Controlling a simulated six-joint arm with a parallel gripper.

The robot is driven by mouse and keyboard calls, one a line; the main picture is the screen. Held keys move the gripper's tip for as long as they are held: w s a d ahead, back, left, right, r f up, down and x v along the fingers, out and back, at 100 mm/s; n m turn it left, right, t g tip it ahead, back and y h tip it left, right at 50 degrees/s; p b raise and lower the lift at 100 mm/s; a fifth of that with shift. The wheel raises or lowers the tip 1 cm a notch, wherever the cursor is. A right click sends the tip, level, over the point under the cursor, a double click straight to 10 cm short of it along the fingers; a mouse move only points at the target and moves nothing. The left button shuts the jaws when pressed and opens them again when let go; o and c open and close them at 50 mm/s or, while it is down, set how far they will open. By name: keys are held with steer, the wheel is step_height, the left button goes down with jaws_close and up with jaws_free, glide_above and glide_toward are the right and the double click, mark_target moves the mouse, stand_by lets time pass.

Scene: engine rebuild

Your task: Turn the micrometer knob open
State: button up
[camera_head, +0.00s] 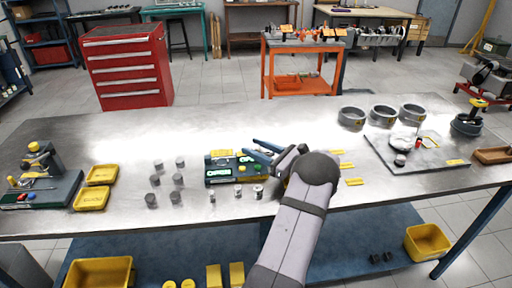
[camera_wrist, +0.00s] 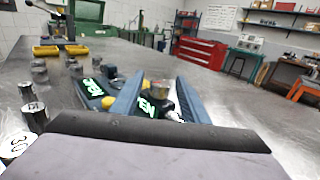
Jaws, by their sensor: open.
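A dark gauge block with lit green displays (camera_head: 220,172) stands on the metal bench, with yellow and green buttons on top. It also shows in the wrist view, where one lit display (camera_wrist: 92,88) is left of my fingers. My gripper (camera_head: 256,149) has blue fingers, spread apart above the right end of this block. In the wrist view my gripper (camera_wrist: 160,80) is open, and a small round knob-like part (camera_wrist: 159,90) and a second lit display (camera_wrist: 150,107) show between the fingers. I cannot tell whether the fingers touch the knob-like part. My arm hides some of the block's right side.
Several small grey cylinders (camera_head: 155,181) stand left of and in front of the block. Yellow trays (camera_head: 101,174) lie at the left. Three metal rings (camera_head: 383,114) and a grey plate (camera_head: 435,154) are at the right. The bench behind the block is clear.

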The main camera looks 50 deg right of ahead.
jaws_close()
steer(key=shift+h, duration=0.3)
steer(key=shift+r+m+h, duration=0.1)
steer(key=shift+m+h, duration=1.4)
steer(key=shift+h, duration=0.5)
